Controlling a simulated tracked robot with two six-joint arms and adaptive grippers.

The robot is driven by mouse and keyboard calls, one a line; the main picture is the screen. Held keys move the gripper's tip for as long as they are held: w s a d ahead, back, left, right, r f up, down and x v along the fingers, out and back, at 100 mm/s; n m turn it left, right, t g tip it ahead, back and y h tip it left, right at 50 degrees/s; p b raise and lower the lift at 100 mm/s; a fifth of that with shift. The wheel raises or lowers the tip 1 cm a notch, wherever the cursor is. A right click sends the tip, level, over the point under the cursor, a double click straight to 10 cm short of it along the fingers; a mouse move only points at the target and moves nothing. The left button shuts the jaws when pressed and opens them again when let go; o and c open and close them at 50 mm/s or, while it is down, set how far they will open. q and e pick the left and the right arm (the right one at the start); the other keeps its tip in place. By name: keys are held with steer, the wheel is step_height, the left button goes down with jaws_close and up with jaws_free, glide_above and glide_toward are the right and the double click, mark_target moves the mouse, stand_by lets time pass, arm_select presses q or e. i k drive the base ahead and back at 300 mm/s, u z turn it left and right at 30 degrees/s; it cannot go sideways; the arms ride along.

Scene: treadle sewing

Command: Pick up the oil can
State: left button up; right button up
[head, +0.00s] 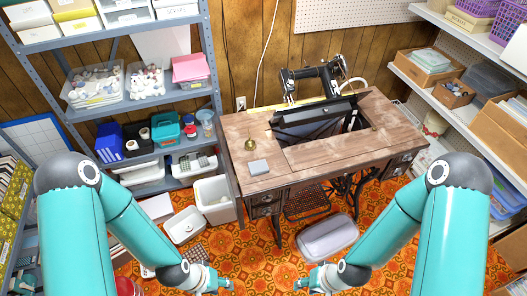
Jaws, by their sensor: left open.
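My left gripper (222,284) is open and empty, low at the bottom of the head view, well in front of the table and apart from the can. My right gripper (303,284) is also low at the bottom, to the right of the left one and far from the can. Its jaws are too small to judge.
A black sewing machine (312,80) stands at the table's back, behind a raised dark panel (315,112). Metal shelves (140,103) stand left and loaded shelves (455,115) right. White bins (212,198) and a grey lidded tub (327,238) sit on the patterned floor.

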mark_target(249, 145)
steer(key=u, duration=0.15)
steer(key=i, duration=0.8)
steer(key=z, duration=0.2)
steer(key=k, duration=0.45)
steer(key=u, duration=0.5)
steer(key=i, duration=0.55)
steer(key=u, duration=0.1)
